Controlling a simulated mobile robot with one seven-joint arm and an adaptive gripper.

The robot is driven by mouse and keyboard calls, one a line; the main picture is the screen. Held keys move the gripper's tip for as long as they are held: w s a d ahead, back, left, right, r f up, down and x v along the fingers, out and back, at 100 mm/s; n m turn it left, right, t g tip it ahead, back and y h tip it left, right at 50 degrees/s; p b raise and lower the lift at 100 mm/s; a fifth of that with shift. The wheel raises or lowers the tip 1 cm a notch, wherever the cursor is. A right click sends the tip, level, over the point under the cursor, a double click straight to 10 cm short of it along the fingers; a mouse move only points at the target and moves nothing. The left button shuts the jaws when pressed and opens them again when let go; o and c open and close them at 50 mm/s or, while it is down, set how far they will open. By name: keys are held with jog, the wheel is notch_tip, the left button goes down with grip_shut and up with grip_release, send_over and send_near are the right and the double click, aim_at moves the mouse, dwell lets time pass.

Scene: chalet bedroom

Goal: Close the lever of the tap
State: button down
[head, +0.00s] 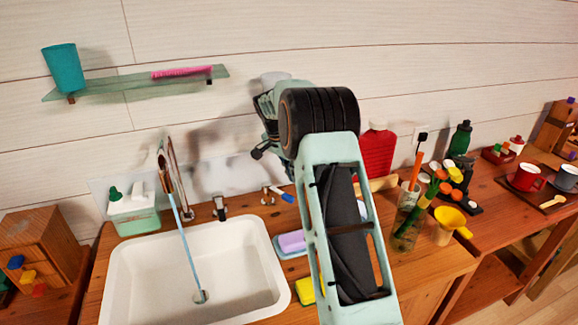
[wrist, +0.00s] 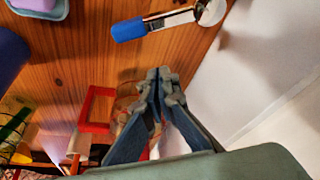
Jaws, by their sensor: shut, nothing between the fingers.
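The white sink (head: 120,290) is set in the wooden counter. A tall curved tap spout (head: 166,165) stands at its back. A thin blue stream of water (head: 183,235) runs from it to the drain. A lever with a blue grip (head: 281,194) lies behind the sink's right back corner. In the wrist view the chrome lever with its blue grip (wrist: 130,29) is at the top, beyond my fingertips and apart from them. My gripper (wrist: 158,80) is shut and empty. In the head view my gripper (head: 258,152) is above the counter near the wall, partly hidden by my arm.
A soap tray with a purple bar (head: 292,241) and a yellow sponge (head: 306,291) lie right of the sink. A red bottle (head: 376,152) and a glass of utensils (head: 407,230) stand further right. A glass shelf (head: 130,85) is on the wall.

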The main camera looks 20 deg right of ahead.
aim_at(282, 195)
jog(key=x, duration=0.2)
jog(key=shift+a+f, duration=0.1)
jog(key=shift+f, duration=0.35)
jog(key=shift+s+a+p, duration=0.15)
jog(key=shift+s+a, duration=0.3)
jog(key=shift+a, duration=0.3)
jog(key=shift+s+a+p, duration=0.15)
jog(key=shift+s+a, duration=0.3)
jog(key=shift+a, duration=0.25)
jog(key=shift+a, duration=0.15)
jog(key=shift+s+a+f+m+b, duration=0.1)
jog(key=shift+s+a+m+b, duration=0.15)
jog(key=shift+m+b, duration=0.3)
jog(key=a+m, duration=0.1)
jog(key=s+m+g, duration=0.1)
jog(key=m, duration=0.1)
jog(key=shift+a+m+g+h+b, duration=0.25)
jog(key=shift+a+g+h+b, duration=0.05)
jog(key=shift+a+b, duration=0.1)
jog(key=shift+s+a, duration=0.1)
jog(key=shift+a, duration=0.45)
